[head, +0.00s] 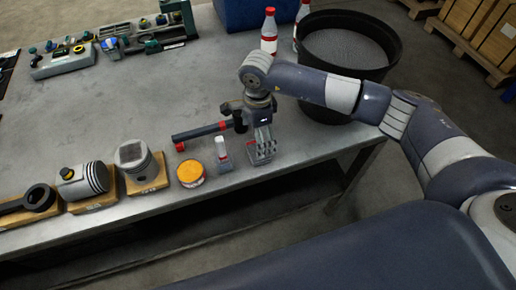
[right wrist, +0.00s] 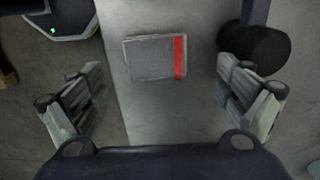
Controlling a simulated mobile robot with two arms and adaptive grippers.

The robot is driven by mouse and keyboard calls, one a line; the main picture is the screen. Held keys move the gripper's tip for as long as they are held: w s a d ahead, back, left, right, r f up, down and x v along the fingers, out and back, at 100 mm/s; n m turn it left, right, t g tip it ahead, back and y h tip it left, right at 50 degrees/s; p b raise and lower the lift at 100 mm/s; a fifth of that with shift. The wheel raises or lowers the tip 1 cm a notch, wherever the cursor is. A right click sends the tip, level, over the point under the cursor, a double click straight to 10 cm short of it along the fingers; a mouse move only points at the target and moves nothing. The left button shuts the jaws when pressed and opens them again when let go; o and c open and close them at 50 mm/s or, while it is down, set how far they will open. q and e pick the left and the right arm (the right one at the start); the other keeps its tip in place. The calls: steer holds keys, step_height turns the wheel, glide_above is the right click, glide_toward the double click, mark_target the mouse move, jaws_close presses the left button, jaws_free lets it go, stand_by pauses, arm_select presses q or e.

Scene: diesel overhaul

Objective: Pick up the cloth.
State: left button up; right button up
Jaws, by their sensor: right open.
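The cloth (right wrist: 152,58) is a small flat grey rectangle with a red stripe along one side, lying on the workbench in the right wrist view. In the head view it appears as a small grey patch (head: 223,160) near the bench's front edge, left of my right gripper. My right gripper (right wrist: 158,85) is open and empty, with its fingers spread wider than the cloth and apart from it. In the head view my right gripper (head: 251,138) points down at the bench, partly hiding its own fingers. My left gripper is out of view.
A dark bar tool (head: 203,132) lies just behind the cloth, and an orange-topped tin (head: 190,173) stands to its left. Mounted engine parts (head: 139,167) line the front edge farther left. A black bin (head: 350,45) and red-capped bottle (head: 269,32) stand behind my right arm. The bench middle is clear.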

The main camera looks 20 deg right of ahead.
mark_target(251, 146)
steer(key=f+p, duration=0.2)
steer(key=f, duration=0.1)
steer(key=f+p, duration=0.1)
steer(key=shift+s+f, duration=0.2)
steer(key=shift+s, duration=0.1)
steer(key=shift+w+f, duration=0.1)
steer(key=shift+f, duration=0.35)
steer(key=c, duration=1.2)
